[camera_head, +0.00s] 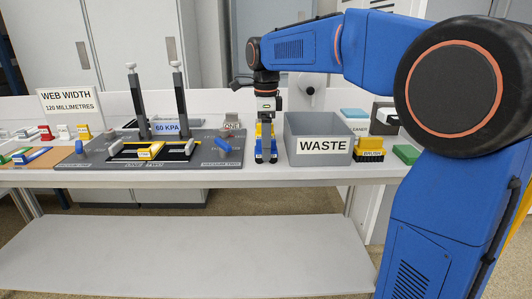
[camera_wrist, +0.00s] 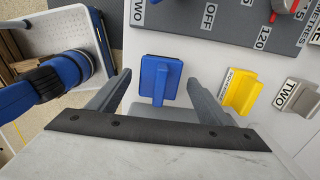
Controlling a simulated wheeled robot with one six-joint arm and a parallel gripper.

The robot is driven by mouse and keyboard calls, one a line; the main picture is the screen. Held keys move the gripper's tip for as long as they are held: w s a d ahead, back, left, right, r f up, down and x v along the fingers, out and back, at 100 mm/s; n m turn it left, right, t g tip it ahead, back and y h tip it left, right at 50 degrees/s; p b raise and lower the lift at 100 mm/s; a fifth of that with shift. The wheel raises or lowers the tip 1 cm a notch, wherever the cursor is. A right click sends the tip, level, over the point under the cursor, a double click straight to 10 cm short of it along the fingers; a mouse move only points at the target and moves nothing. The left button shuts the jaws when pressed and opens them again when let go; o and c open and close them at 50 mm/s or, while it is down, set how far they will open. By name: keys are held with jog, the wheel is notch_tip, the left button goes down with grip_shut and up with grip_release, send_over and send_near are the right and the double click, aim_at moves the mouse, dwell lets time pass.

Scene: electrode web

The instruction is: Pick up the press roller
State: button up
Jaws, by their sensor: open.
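A blue tool with a flat, rectangular body and a short handle, apparently the press roller, lies on the white bench in the wrist view (camera_wrist: 161,72). In the head view its blue part shows low at my gripper (camera_head: 266,158). My gripper (camera_wrist: 159,78) is open, pointing down, with one finger on each side of the blue tool. The fingers appear apart from it, and nothing is held. Whether the fingertips are down at the tool's height is hard to tell.
The grey waste bin (camera_head: 290,128) is just right of my gripper, with a yellow brush (camera_head: 370,144) beyond. The dark vacuum table (camera_head: 90,153) with two posts lies left.

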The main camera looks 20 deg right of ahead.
jog(key=shift+f, duration=0.1)
jog(key=c, duration=1.2)
notch_tip(320, 180, up, 10)
jog(key=shift+r, duration=0.1)
